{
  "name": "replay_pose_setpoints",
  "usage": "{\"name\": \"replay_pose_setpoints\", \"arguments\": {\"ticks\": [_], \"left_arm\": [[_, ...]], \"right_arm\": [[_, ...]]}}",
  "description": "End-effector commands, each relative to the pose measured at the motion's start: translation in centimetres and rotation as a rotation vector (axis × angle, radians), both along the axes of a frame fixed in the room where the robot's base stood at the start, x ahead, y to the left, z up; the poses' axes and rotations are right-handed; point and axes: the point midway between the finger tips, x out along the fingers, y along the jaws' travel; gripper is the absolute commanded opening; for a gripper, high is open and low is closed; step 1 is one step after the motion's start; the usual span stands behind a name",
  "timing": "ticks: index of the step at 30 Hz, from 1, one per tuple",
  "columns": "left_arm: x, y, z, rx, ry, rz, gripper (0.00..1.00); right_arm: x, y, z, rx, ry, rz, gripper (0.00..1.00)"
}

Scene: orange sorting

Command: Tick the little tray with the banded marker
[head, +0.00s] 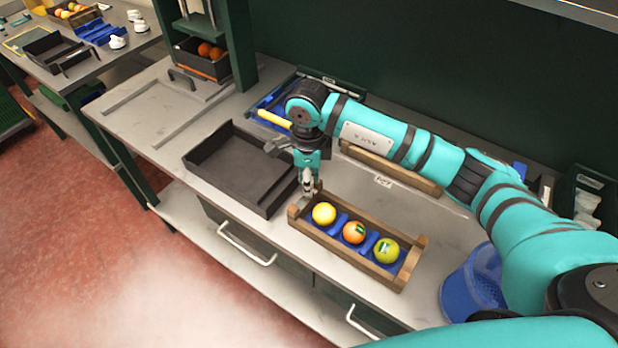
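A small wooden tray (353,264) with a blue insert stands near the front edge of the bench. It holds a yellow-orange fruit (323,213), an orange one (354,232) with a green mark and a yellow-green one (386,250) with a dark mark. My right gripper (307,187) points down at the tray's far left end, beside the black tray. Its fingers look close together, but I cannot make out whether they hold anything. A yellow stick-like thing (273,119), possibly a marker, lies at the blue bin behind my wrist; no bands can be made out. My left gripper is out of view.
An empty black tray (216,180) lies left of the wooden tray. A dark bin (203,66) with oranges sits under a green frame. My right arm covers the back of the bench. Another table is at far left.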

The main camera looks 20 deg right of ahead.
Motion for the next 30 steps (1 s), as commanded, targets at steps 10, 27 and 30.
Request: {"name": "replay_pose_setpoints", "arguments": {"ticks": [10, 27, 30], "left_arm": [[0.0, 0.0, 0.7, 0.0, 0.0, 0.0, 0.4], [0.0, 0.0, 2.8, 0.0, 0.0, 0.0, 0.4], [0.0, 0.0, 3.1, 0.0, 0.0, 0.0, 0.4]], "right_arm": [[0.1, 0.0, 1.3, 0.0, -0.002, 0.0, 0.0], [0.0, 0.0, 5.9, 0.0, -0.001, 0.0, 0.0], [0.0, 0.0, 6.6, -0.001, -0.002, 0.0, 0.0]]}}
